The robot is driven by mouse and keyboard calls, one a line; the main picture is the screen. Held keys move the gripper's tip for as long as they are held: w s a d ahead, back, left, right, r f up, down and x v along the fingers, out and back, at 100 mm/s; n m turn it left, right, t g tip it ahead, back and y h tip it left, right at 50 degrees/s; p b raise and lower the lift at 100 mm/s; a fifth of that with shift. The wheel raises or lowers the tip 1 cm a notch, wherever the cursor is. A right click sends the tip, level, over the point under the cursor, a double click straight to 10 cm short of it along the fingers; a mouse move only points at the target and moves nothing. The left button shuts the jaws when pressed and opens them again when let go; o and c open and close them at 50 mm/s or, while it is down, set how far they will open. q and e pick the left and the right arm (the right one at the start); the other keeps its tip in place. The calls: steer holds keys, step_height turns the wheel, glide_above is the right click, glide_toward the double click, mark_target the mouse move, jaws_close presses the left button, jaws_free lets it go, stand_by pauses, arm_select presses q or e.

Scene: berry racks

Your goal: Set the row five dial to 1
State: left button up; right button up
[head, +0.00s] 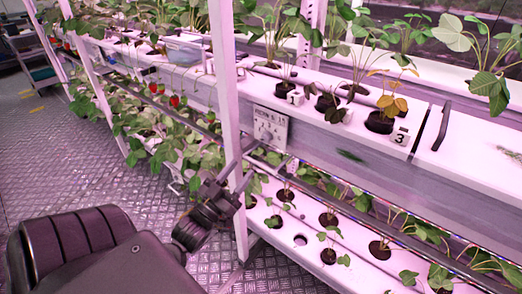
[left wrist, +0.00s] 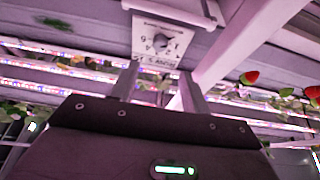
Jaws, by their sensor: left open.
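The dial plate (head: 270,127) is a pale square with a grey knob, mounted on the rack's front rail just right of a white post. In the left wrist view the dial plate (left wrist: 172,30) appears upside down, with numbers around the knob (left wrist: 161,42). I cannot tell for sure which number the knob points at. My left gripper (head: 268,163) is open and empty, just below and in front of the dial. In the left wrist view its two fingers (left wrist: 158,86) point toward the plate, apart from the knob. My right gripper is not in view.
The white post (head: 228,110) stands close beside my left gripper. Red strawberries (head: 174,100) hang left of it. Potted plants with number tags (head: 401,137) stand in the upper tray, and a lower planted tray (head: 345,252) runs beneath. The metal floor (head: 60,170) at left is clear.

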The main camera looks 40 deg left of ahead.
mark_target(264, 140)
arm_select(q)
steer(key=p+x, duration=0.1)
steer(key=x, duration=0.9)
steer(key=shift+w+r, duration=0.1)
steer(key=shift+w, duration=0.3)
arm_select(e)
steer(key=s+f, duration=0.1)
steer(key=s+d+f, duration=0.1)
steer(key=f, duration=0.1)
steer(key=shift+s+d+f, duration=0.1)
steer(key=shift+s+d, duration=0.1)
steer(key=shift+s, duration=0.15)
arm_select(q)
steer(key=c, duration=1)
steer(key=shift+p, duration=0.3)
